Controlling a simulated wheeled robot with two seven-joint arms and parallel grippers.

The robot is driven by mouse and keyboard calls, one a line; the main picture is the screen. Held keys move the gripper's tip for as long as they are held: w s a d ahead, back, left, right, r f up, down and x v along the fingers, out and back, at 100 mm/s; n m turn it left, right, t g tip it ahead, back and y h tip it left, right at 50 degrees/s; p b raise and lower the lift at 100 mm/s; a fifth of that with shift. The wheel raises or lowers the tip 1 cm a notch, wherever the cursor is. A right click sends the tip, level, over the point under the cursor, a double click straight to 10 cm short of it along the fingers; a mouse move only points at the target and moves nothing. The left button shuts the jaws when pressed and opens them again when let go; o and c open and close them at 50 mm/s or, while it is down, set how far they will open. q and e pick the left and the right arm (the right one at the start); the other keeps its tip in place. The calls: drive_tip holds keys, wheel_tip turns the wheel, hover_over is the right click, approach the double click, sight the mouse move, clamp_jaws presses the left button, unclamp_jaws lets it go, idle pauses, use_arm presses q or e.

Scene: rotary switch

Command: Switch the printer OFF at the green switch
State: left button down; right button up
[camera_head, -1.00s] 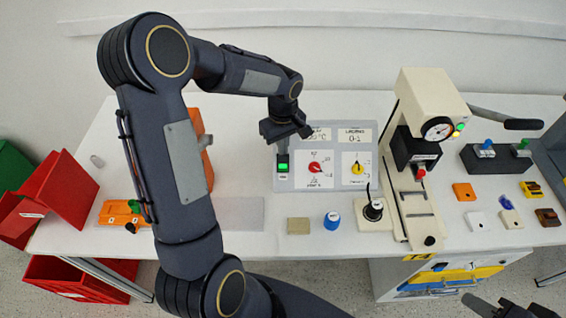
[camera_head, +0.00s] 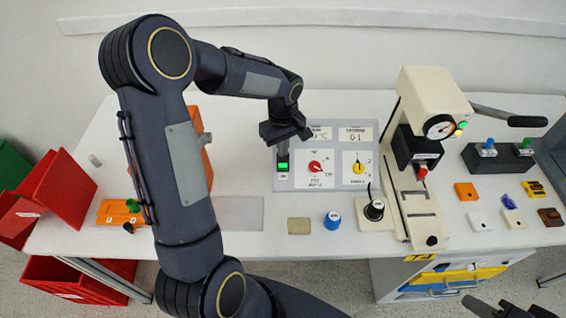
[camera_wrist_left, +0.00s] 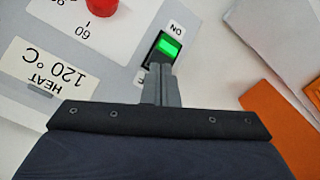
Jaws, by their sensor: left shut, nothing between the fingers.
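The green switch (camera_head: 283,166) is a lit green rocker in a black frame at the left edge of the grey control panel (camera_head: 345,184). It also shows in the left wrist view (camera_wrist_left: 168,47), with an "ON" label beside it. My left gripper (camera_head: 282,150) is shut and empty. In the left wrist view its fingertips (camera_wrist_left: 160,66) are at the near end of the rocker and cover part of it. I cannot tell whether they touch it. My right gripper (camera_head: 490,306) shows only in part at the bottom right edge.
A red knob (camera_head: 315,167) and a yellow knob (camera_head: 358,167) sit on the panel right of the switch. A cream press (camera_head: 432,110) stands further right. An orange object (camera_head: 206,150) is left of the panel, partly behind my left arm.

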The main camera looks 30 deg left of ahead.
use_arm(q)
drive_tip(key=shift+f, duration=0.35)
wheel_tip(320, 180, up, 7)
drive_tip(key=p, duration=0.4)
drive_tip(key=shift+r, duration=0.1)
idle(0.4)
idle(0.4)
